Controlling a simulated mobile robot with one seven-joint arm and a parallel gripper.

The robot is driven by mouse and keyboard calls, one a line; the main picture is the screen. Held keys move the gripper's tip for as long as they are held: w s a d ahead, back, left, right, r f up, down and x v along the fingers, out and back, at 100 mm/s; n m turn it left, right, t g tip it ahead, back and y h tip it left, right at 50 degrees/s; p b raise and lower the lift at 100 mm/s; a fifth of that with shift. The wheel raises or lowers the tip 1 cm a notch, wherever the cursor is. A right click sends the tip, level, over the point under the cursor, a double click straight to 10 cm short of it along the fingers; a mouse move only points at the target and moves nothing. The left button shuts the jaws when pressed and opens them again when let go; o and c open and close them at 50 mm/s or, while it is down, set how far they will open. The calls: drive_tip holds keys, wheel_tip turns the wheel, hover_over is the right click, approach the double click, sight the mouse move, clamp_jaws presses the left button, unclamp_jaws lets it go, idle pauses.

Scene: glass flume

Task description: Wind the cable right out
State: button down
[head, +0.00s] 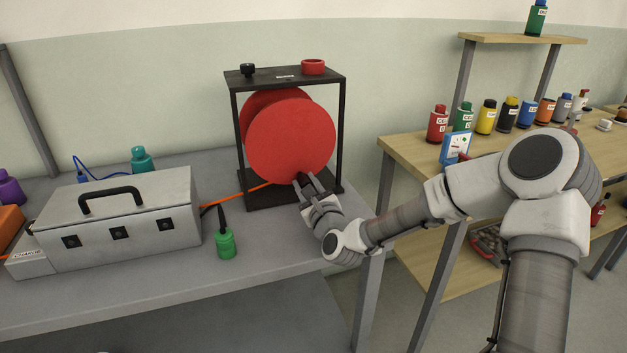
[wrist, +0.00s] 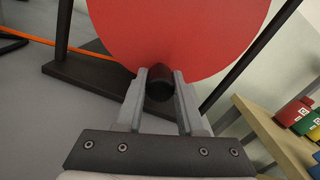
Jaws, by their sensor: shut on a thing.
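The cable reel is a red drum (head: 290,140) in a black frame (head: 341,130) on the grey bench. Its red disc also fills the top of the wrist view (wrist: 180,35). An orange cable (head: 249,188) runs left from the low part of the reel and passes behind the grey toolbox; it also shows in the wrist view (wrist: 92,47). My gripper (head: 305,181) is at the lower edge of the disc. In the wrist view its fingers (wrist: 160,82) are shut on a black knob (wrist: 160,88) in front of the disc. The cable's far end is hidden.
A grey toolbox (head: 120,225) and a green bottle with a dark spout (head: 226,243) stand left of the reel. A teal bottle (head: 142,159) is behind the toolbox. A wooden bench (head: 410,155) with several coloured bottles stands right. Bare bench lies in front of the reel.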

drive_tip(key=shift+s+a+m, duration=0.2)
drive_tip(key=shift+a+m, duration=0.7)
drive_tip(key=shift+m, duration=0.2)
drive_tip(key=shift+r, duration=0.1)
drive_tip(key=c, duration=0.5)
unclamp_jaws()
drive_tip(key=p+v, duration=0.1)
drive_tip(key=v, duration=0.3)
drive_tip(key=p+v, duration=0.1)
drive_tip(key=v, duration=0.3)
drive_tip(key=p+v, duration=0.1)
drive_tip(key=v, duration=0.3)
drive_tip(key=shift+s+r, duration=0.1)
drive_tip(key=shift+r, duration=0.15)
drive_tip(key=p+v, duration=0.3)
drive_tip(key=p, duration=0.4)
drive_tip(key=shift+s+d, duration=0.1)
drive_tip(key=shift+s, duration=0.05)
drive_tip(key=s+p, duration=0.2)
drive_tip(key=p, duration=0.1)
drive_tip(key=shift+d+f, duration=0.25)
drive_tip(key=shift+f, duration=0.05)
